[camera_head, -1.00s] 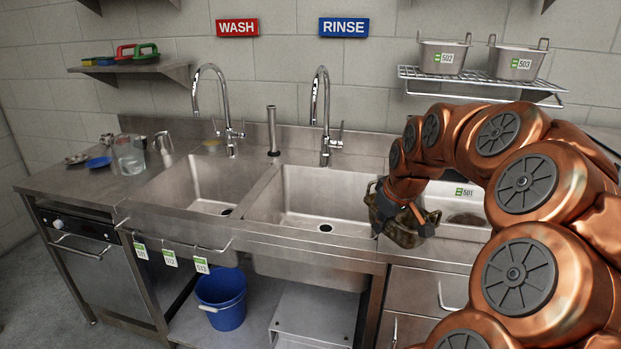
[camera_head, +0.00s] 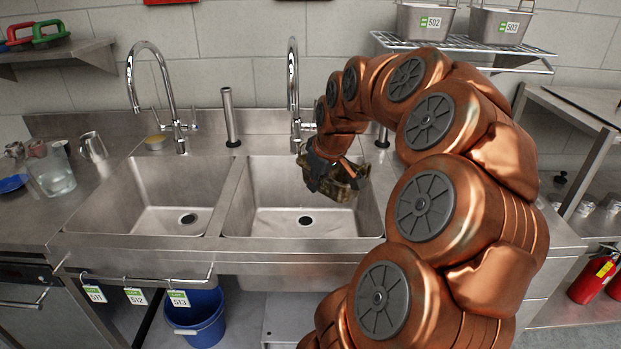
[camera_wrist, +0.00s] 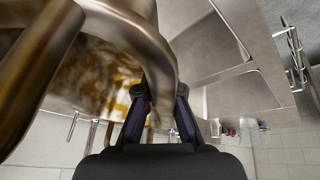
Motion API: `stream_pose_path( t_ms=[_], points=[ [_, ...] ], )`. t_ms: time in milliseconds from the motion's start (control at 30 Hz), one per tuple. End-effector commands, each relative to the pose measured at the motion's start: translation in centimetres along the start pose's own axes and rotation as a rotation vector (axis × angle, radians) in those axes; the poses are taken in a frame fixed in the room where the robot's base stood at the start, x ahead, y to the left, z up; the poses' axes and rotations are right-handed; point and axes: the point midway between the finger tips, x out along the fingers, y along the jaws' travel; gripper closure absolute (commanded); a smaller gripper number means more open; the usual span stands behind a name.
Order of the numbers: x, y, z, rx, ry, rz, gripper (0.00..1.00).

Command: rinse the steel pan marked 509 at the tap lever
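A steel pan (camera_head: 345,187) with brown soiling hangs from my gripper (camera_head: 322,170) over the right basin (camera_head: 262,205). In the wrist view the pan (camera_wrist: 95,75) fills the upper left. There my gripper (camera_wrist: 160,95) has its fingers on either side of the pan's curved handle and looks closed on it. No number shows on this pan. The right tap (camera_head: 293,90) stands behind the right basin, just left of my arm. Its lever (camera_head: 308,126) is partly visible beside the arm. No running water is visible.
The left basin (camera_head: 165,195) is empty, with its own tap (camera_head: 133,75). An upright pipe (camera_head: 230,118) stands between the taps. Pans 502 (camera_head: 424,22) and 503 (camera_head: 500,27) sit on the wire shelf (camera_head: 470,48). A pitcher (camera_head: 52,172) stands at left.

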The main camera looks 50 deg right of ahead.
Motion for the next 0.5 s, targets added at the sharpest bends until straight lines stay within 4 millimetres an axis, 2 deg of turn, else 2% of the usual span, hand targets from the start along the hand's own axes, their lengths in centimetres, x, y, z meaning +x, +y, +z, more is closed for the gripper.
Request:
stream_pose_path(
  t_ms=[500],
  points=[
    [2.0, 1.3, -3.2, 0.001, -0.001, 0.0, 1.0]
  ],
)
